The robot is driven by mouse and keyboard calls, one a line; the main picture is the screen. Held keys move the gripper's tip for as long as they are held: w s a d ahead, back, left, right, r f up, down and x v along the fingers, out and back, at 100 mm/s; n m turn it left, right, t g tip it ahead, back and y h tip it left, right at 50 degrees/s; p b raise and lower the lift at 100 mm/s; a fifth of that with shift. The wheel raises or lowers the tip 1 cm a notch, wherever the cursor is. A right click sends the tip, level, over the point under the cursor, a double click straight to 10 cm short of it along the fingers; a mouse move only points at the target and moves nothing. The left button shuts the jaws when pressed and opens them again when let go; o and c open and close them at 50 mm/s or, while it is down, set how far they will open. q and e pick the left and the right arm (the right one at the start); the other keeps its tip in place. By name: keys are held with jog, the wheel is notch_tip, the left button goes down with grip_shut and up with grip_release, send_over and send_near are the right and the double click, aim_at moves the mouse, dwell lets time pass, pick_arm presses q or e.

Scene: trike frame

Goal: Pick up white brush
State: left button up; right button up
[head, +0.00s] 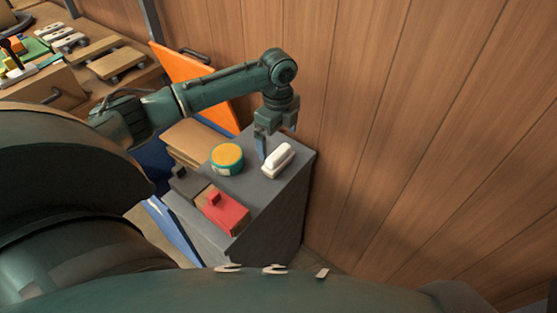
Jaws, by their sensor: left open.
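The white brush (278,160) lies on the dark grey top of a cabinet (256,194), near its right edge by the wooden wall. It is a white block with a rounded grip on top. My left gripper (273,143) points down just behind the brush, at its far left side. Its jaws are open and nothing shows held in them. One blue-grey finger hangs close to the brush; whether it touches cannot be told. My right gripper is not in view.
Beside the brush stand a round teal tin with a yellow top (227,158) and a red block-like object (222,211). Tan flat pieces (190,143) lie behind. An orange panel (197,84) leans at the wooden wall (430,120). A cluttered workbench (95,83) is at upper left.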

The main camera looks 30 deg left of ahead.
aim_at(278, 152)
pick_arm(q)
jog(key=shift+s+d+f, duration=0.1)
jog(key=shift+d+f, duration=0.05)
jog(key=shift+f, duration=2.85)
jog(key=shift+c, duration=0.6)
jog(key=c, duration=0.6)
